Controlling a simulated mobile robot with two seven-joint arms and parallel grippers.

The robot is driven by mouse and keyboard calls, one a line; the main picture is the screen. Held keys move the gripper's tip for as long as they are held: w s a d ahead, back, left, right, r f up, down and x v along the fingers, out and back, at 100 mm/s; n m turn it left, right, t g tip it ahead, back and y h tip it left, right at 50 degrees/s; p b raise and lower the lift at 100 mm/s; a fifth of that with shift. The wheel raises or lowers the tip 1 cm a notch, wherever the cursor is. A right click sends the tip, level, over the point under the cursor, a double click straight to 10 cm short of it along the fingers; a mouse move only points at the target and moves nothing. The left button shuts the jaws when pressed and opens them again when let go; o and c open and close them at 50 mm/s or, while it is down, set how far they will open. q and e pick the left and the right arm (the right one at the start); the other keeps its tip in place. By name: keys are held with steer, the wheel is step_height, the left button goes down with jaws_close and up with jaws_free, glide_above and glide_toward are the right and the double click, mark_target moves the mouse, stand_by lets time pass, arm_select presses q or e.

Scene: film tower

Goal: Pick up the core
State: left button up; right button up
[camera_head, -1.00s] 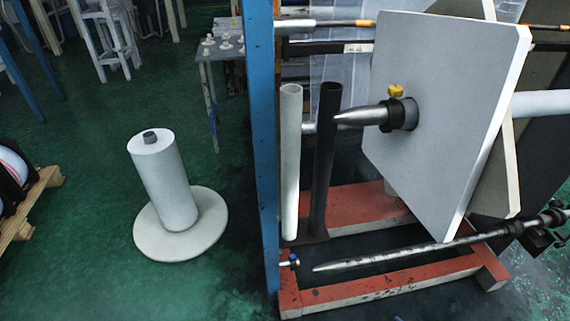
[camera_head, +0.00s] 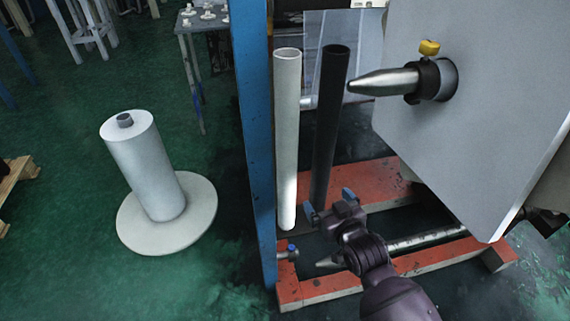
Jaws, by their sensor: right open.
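Two upright hollow tubes, either of which may be the core, stand side by side behind the blue post: a white tube (camera_head: 287,140) and a black tube (camera_head: 329,125). My right gripper (camera_head: 328,204) comes in from the bottom right. Its two blue-tipped fingers are spread apart with nothing between them. In the picture it lies just right of the white tube's lower end and overlaps the black tube's foot, which it hides. I cannot tell if it touches either tube. My left gripper is not in view.
A blue post (camera_head: 255,140) stands just left of the tubes. A pointed metal shaft (camera_head: 385,82) and a large grey panel (camera_head: 480,130) are to the right. A red frame (camera_head: 375,185) lies below. A white roll (camera_head: 146,165) stands on a round base (camera_head: 195,225) at left.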

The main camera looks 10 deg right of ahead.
steer(key=t+b, duration=0.1)
steer(key=b, duration=0.2)
glide_toward(291, 156)
steer(key=w, duration=0.1)
steer(key=shift+t+y, duration=0.5)
steer(key=w, duration=0.3)
steer(key=w+f, duration=0.1)
steer(key=w, duration=0.2)
steer(key=shift+a+f, duration=0.1)
steer(key=shift+f, duration=0.1)
steer(key=shift+w+a+b, duration=0.1)
steer(key=shift+w+b, duration=0.3)
steer(key=shift+w, duration=0.15)
steer(key=w, duration=0.2)
steer(key=w+b, duration=0.1)
steer(key=shift+w+a+f, duration=0.1)
steer(key=shift+w+a, duration=0.25)
steer(key=shift+a, duration=0.05)
steer(key=shift+w+r, duration=0.2)
steer(key=shift+w, duration=0.3)
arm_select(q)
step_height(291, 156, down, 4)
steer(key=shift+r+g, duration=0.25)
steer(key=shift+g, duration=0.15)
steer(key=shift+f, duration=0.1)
arm_select(e)
steer(key=shift+r, duration=0.1)
steer(key=c, duration=1.7)
